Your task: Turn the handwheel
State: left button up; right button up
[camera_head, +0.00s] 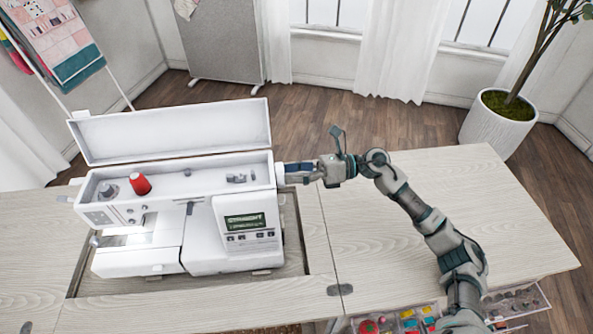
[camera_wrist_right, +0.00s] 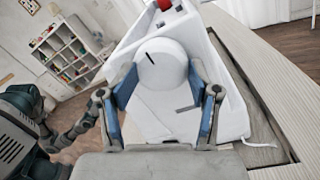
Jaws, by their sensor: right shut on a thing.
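A white sewing machine (camera_head: 160,217) with its top lid raised stands in the cabinet's recess at the left. Its handwheel (camera_wrist_right: 161,65) is a round white knob with a dark slot on the machine's right end. In the head view, the handwheel (camera_head: 280,174) is partly hidden by my gripper. My right gripper (camera_head: 291,172) reaches it from the right. In the right wrist view, the fingers of the right gripper (camera_wrist_right: 161,78) are on either side of the handwheel, shut on it. My left gripper is not in view.
The wooden cabinet top (camera_head: 420,215) is clear on the right. Open drawers (camera_head: 395,322) with sewing supplies stick out below its front edge. A potted plant (camera_head: 497,122) stands behind at the right. The raised lid (camera_head: 172,131) stands above the machine's back.

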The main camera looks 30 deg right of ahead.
jog(key=o, duration=1.2)
jog(key=shift+a+f, duration=0.3)
jog(key=shift+a, duration=0.15)
jog(key=shift+c, duration=0.2)
jog(key=v, duration=1.1)
jog(key=shift+d+r, duration=0.15)
jog(key=shift+d, duration=0.1)
jog(key=shift+d, duration=0.2)
jog(key=shift+a, duration=0.1)
